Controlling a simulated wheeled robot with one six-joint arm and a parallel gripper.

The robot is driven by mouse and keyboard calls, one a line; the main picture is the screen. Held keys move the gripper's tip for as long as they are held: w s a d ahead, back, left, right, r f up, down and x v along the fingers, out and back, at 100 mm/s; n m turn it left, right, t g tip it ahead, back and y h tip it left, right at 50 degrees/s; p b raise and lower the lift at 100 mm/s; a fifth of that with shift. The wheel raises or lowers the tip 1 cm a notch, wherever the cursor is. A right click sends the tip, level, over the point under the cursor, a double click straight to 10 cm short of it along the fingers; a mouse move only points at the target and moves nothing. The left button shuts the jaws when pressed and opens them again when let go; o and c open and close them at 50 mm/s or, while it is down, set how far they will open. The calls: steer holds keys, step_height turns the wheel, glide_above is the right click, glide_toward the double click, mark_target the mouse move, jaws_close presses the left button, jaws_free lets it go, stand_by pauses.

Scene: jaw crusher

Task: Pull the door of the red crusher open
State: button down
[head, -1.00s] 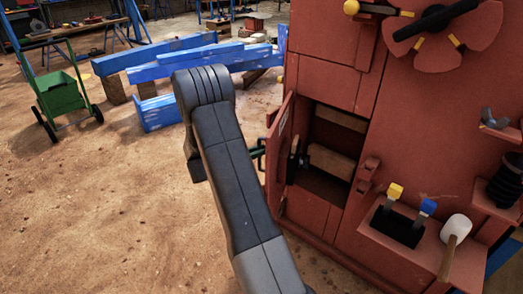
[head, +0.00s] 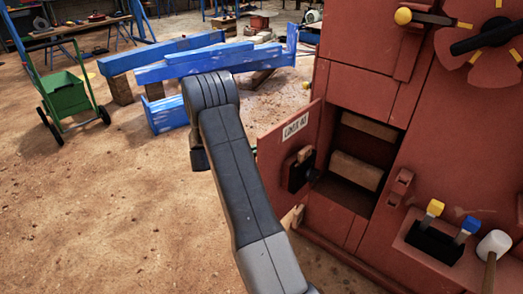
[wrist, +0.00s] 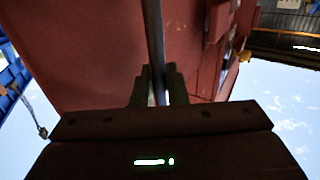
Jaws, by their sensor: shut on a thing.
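The red crusher (head: 440,130) fills the right of the head view. Its door (head: 277,160) stands open, swung out to the left of a dark compartment. The door's inner face shows a white label and a black latch-like part (head: 300,168). In the wrist view, my gripper (wrist: 157,85) has its fingers closed around a thin dark bar (wrist: 154,30), seemingly the door's handle. A broad red surface lies behind the bar. In the head view my arm hides the gripper and the handle.
Light blocks (head: 355,170) lie inside the compartment. Blue beams (head: 190,68) lie behind my arm, and a green cart (head: 66,95) stands at far left.

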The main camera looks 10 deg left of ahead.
steer(key=shift+w+a+g, duration=0.3)
steer(key=shift+a, duration=0.05)
steer(key=shift+m, duration=0.3)
steer(key=c, duration=1.5)
jaws_free()
steer(key=shift+c, duration=0.2)
steer(key=v, duration=1.3)
steer(key=shift+a+f+p, duration=0.15)
steer(key=shift+a+p, duration=0.15)
steer(key=shift+a, duration=0.1)
